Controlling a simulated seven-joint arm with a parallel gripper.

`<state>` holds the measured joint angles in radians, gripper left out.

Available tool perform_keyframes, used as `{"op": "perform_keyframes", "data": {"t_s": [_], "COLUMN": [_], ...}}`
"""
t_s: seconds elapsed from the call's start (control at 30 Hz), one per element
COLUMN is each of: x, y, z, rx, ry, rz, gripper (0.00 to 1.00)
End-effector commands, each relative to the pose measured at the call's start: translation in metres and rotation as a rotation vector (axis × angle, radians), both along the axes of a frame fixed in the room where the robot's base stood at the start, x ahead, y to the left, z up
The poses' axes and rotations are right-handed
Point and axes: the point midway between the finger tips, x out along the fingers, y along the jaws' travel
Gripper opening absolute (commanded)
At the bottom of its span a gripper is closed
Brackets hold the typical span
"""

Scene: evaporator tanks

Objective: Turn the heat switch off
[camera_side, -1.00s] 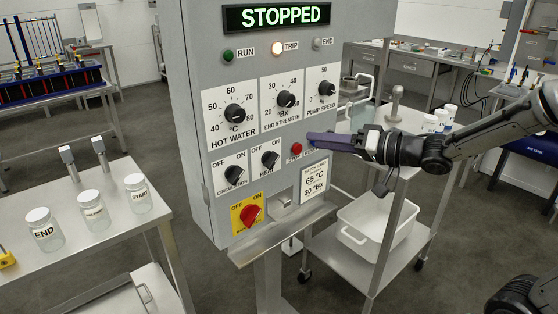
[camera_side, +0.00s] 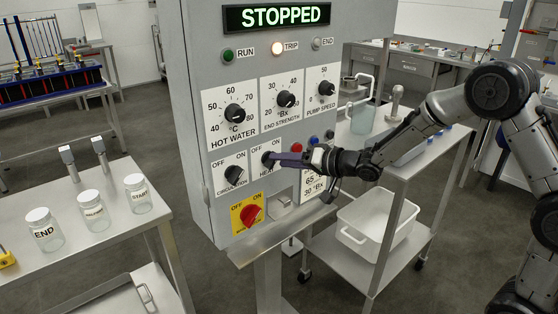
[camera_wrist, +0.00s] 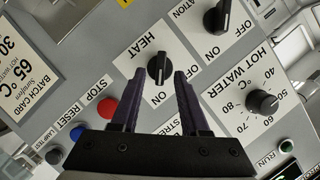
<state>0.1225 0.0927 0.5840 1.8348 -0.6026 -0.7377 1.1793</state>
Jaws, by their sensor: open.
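The black HEAT knob (camera_side: 268,160) sits on the grey panel between OFF and ON labels. In the wrist view the knob (camera_wrist: 158,67) has its bar lined up toward the ON label. My gripper (camera_side: 279,158) is at the knob in the side view. In the wrist view my gripper (camera_wrist: 160,75) is open, with one dark purple finger on each side of the knob and a visible gap to each. The fingers partly cover the HEAT plate in the side view.
The CIRCULATION knob (camera_side: 235,175) is close to the left, and the red main switch (camera_side: 251,215) is below. The red STOP button (camera_wrist: 107,107) and blue RESET button (camera_wrist: 77,133) lie beside my gripper. The display (camera_side: 277,16) reads STOPPED, with the TRIP lamp (camera_side: 277,48) lit.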

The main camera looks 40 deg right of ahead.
Motion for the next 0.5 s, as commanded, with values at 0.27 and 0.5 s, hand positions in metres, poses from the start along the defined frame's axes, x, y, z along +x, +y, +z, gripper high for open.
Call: {"op": "perform_keyframes", "data": {"t_s": [0.27, 0.5], "x": [0.017, 0.018], "y": [0.005, 0.005], "z": [-0.004, -0.005], "rx": [0.0, 0.0], "ry": [-0.001, -0.001], "rz": [0.0, 0.0], "gripper": [0.45, 0.45]}}
